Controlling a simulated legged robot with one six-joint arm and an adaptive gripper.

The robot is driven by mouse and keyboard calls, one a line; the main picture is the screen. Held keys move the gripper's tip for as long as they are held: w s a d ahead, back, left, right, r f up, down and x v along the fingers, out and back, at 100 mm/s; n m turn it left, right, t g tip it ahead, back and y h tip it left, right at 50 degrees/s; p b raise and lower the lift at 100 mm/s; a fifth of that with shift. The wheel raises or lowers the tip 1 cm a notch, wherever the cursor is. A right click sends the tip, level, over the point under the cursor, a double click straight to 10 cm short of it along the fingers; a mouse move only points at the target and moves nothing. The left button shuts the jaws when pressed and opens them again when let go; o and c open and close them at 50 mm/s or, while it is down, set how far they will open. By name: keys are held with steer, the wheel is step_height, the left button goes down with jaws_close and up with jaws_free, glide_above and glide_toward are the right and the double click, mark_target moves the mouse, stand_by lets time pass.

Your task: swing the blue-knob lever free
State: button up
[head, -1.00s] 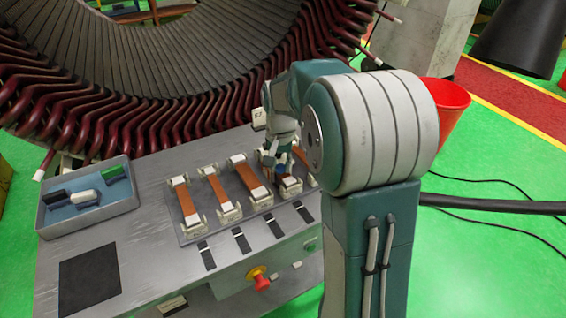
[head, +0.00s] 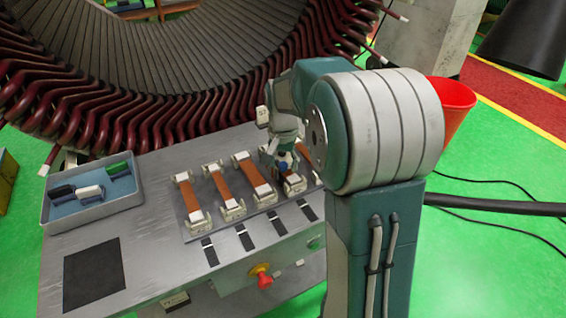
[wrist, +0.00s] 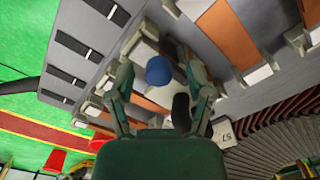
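The blue knob (wrist: 159,70) shows in the wrist view between the two fingers of my gripper (wrist: 160,78). Gaps show on both sides of the knob, so the fingers look open around it and not closed on it. In the head view the knob is a small blue spot (head: 283,168) under my gripper (head: 279,158), at the right part of the clamp fixture. The lever that carries the knob is mostly hidden by the gripper in both views. An orange-brown bar (head: 257,179) lies between white clamp blocks just left of the gripper.
More bars and white clamps sit close to the left on the fixture plate (head: 205,236). A blue-grey tray (head: 95,213) with small coloured parts stands at the table's left. The red stop button (head: 264,281) is on the front. The dark red stator coils (head: 110,115) rise behind the table.

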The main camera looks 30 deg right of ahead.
steer(key=shift+r, duration=0.15)
step_height(320, 180, up, 12)
steer(key=shift+f, duration=0.2)
steer(key=shift+w, duration=0.1)
stand_by(0.5)
steer(key=s+a+f+n+t, duration=0.1)
steer(key=s+a+n, duration=0.3)
steer(key=s, duration=0.7)
steer(key=s+a+f+n+t, duration=0.1)
steer(key=s+a+n+t, duration=0.3)
steer(key=s, duration=0.7)
steer(key=shift+s+a+n+t, duration=0.3)
steer(key=shift+a+n, duration=0.1)
steer(key=shift+a, duration=0.85)
